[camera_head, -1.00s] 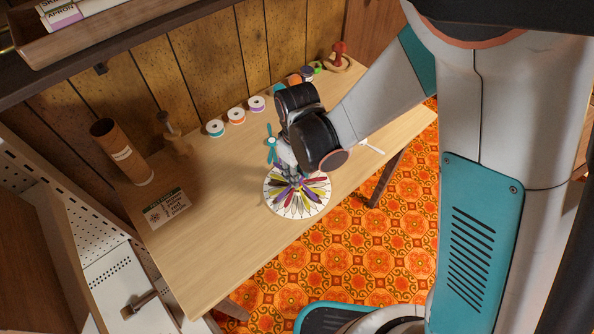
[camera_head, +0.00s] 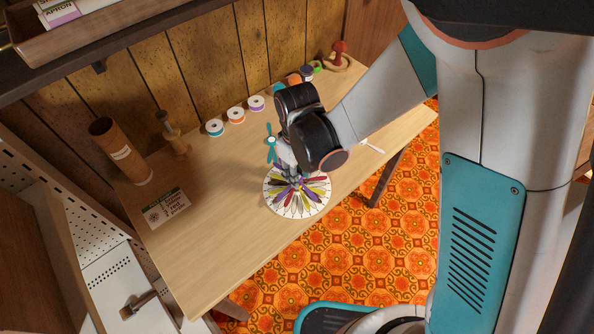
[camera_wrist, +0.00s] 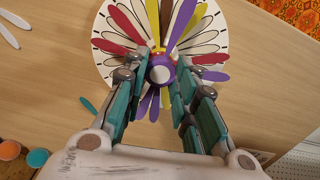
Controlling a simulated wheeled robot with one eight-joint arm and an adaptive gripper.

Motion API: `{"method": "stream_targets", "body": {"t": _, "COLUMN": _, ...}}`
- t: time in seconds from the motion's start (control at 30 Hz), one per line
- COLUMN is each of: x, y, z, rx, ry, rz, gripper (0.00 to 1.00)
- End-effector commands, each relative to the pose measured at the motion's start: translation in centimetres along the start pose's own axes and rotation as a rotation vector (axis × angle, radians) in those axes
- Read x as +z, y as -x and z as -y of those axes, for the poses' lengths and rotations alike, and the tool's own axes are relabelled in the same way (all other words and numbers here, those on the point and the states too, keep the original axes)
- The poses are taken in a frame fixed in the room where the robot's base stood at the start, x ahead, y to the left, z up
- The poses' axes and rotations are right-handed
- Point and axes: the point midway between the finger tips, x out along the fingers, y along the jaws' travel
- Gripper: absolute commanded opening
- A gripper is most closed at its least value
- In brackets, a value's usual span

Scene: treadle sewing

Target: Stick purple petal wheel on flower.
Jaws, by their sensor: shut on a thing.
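The flower (camera_head: 312,208) is a round white disc on the table, with petals of several colours fanned over it; it also shows in the wrist view (camera_wrist: 101,57). My gripper (camera_wrist: 162,66) is over the disc's centre, fingers on both sides of a purple petal wheel (camera_wrist: 161,76) with a white middle. My gripper is shut on this wheel. Purple petals reach out from under the fingers. In the head view, my gripper (camera_head: 292,180) partly hides the disc's back part. I cannot tell whether the wheel touches the disc.
Several thread spools (camera_head: 236,115) stand along the table's back. A brown tube (camera_head: 122,152) and a printed card (camera_head: 166,208) are at the left. A teal bladed piece (camera_head: 271,144) shows beside my wrist. The table's front left (camera_head: 215,255) is clear.

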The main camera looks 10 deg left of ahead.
Motion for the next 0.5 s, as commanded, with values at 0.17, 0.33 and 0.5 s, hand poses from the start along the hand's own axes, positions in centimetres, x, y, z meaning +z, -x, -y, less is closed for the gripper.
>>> {"method": "stream_targets", "body": {"t": 0.17, "x": 0.00, "y": 0.01, "z": 0.00, "rx": 0.000, "ry": 0.000, "rz": 0.000, "gripper": 0.35}}
{"method": "stream_targets", "body": {"t": 0.33, "x": 0.00, "y": 0.01, "z": 0.00, "rx": 0.000, "ry": 0.000, "rz": 0.000, "gripper": 0.49}}
{"method": "stream_targets", "body": {"t": 0.5, "x": 0.00, "y": 0.01, "z": 0.00, "rx": 0.000, "ry": 0.000, "rz": 0.000, "gripper": 0.49}}
